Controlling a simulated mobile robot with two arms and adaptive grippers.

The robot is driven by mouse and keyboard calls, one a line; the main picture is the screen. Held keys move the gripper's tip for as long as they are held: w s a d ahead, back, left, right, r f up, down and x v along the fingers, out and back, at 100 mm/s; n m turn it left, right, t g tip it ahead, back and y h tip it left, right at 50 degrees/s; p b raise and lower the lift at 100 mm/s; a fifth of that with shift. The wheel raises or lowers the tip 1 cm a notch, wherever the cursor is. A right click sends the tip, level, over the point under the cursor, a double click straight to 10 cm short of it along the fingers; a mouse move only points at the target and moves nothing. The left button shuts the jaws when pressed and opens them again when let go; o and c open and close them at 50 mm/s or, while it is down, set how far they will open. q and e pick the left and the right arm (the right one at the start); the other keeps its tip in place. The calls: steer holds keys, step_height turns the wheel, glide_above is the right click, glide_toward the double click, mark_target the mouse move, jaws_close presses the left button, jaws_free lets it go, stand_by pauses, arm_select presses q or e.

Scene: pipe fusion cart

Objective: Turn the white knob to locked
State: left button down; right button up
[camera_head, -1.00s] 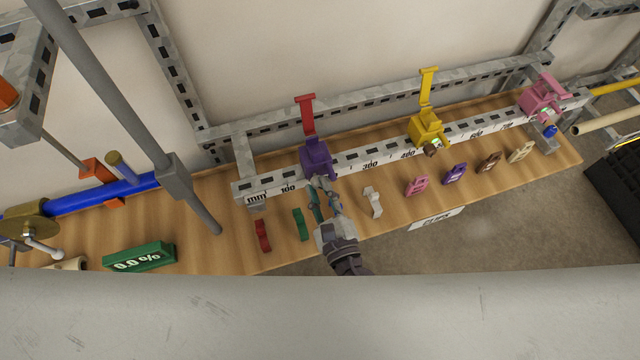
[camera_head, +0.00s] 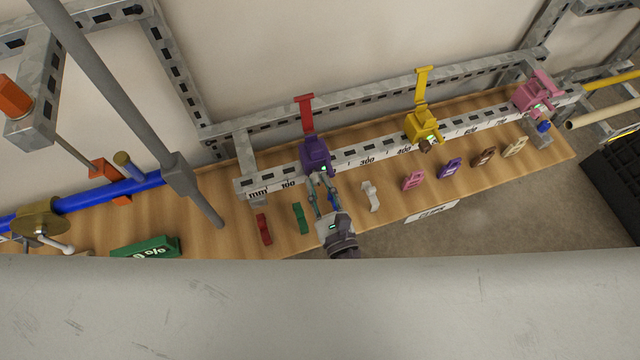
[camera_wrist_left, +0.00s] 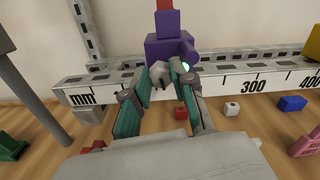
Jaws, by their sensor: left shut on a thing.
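The purple clamp (camera_head: 315,152) with a red upright arm sits on the ruler rail. In the left wrist view the purple clamp (camera_wrist_left: 168,48) is straight ahead, with a small green light at its right. The white knob (camera_wrist_left: 160,69) shows as a pale, rounded piece on the clamp's front, between my fingertips and partly hidden by them. My left gripper (camera_head: 322,178) reaches the clamp from the front. In the left wrist view my left gripper (camera_wrist_left: 166,76) is shut on the knob. I cannot read the knob's lock mark. My right gripper is not in view.
A yellow clamp (camera_head: 422,127) and a pink clamp (camera_head: 534,95) stand farther right. Several coloured clips (camera_head: 413,180) lie along the bench front. A grey post (camera_head: 110,95) stands at left.

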arm_select(q)
steer(key=shift+a, duration=0.1)
steer(key=c, duration=1)
jaws_free()
steer(key=shift+o, duration=0.2)
steer(key=shift+s, duration=0.1)
steer(key=v, duration=0.7)
steer(key=shift+s, duration=0.35)
